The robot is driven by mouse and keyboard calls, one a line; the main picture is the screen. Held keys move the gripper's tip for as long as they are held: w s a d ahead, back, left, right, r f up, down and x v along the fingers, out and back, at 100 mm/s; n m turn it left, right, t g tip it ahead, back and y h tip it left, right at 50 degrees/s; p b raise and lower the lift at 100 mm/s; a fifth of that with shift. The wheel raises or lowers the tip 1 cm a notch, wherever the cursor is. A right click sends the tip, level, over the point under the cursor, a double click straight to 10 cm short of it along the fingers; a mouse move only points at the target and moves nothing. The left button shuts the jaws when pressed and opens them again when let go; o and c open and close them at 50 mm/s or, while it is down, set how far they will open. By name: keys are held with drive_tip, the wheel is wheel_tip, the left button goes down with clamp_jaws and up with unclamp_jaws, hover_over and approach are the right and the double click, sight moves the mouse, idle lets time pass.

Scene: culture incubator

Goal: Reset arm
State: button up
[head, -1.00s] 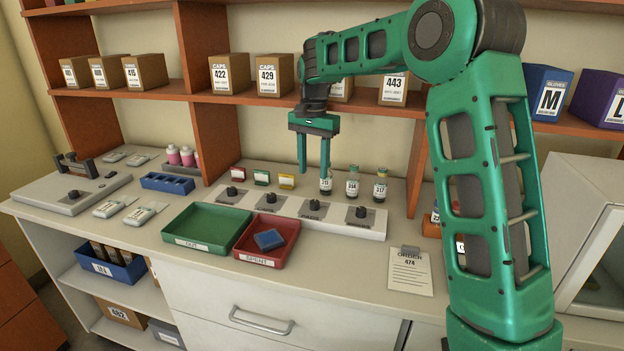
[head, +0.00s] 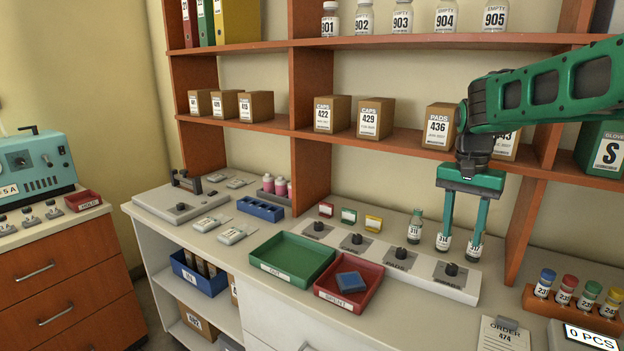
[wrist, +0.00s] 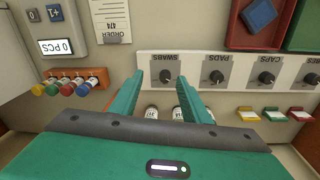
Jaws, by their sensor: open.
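My green gripper (head: 461,236) is open and empty, its two fingers pointing down over the back right of the counter. In the head view the fingers overlap the small vials 314 (head: 443,242) and 317 (head: 474,250); I cannot tell whether they touch. Vial 311 (head: 415,228) stands to their left. In the wrist view my gripper (wrist: 164,75) shows its fingers apart with nothing between the tips, beside the white dial panel (wrist: 190,60). The vial tops show low between the fingers, partly hidden by my gripper body.
A green tray (head: 290,284) and a red tray (head: 372,297) holding a blue item (head: 351,282) stand at the front. A rack of coloured-cap vials (head: 530,296) and a counter display (head: 590,338) stand at right. Boxes line the shelf (head: 270,126) behind my arm.

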drive_tip(key=s+d+f, duration=0.2)
drive_tip(key=s, duration=0.8)
drive_tip(key=s+d+f+n, duration=0.1)
drive_tip(key=s+d+f, duration=0.1)
drive_tip(key=s, duration=0.9)
drive_tip(key=s+d+f+n+y, duration=0.1)
drive_tip(key=s+f, duration=0.3)
drive_tip(key=s, duration=0.7)
drive_tip(key=shift+d, duration=0.5)
drive_tip(key=shift+s, duration=0.1)
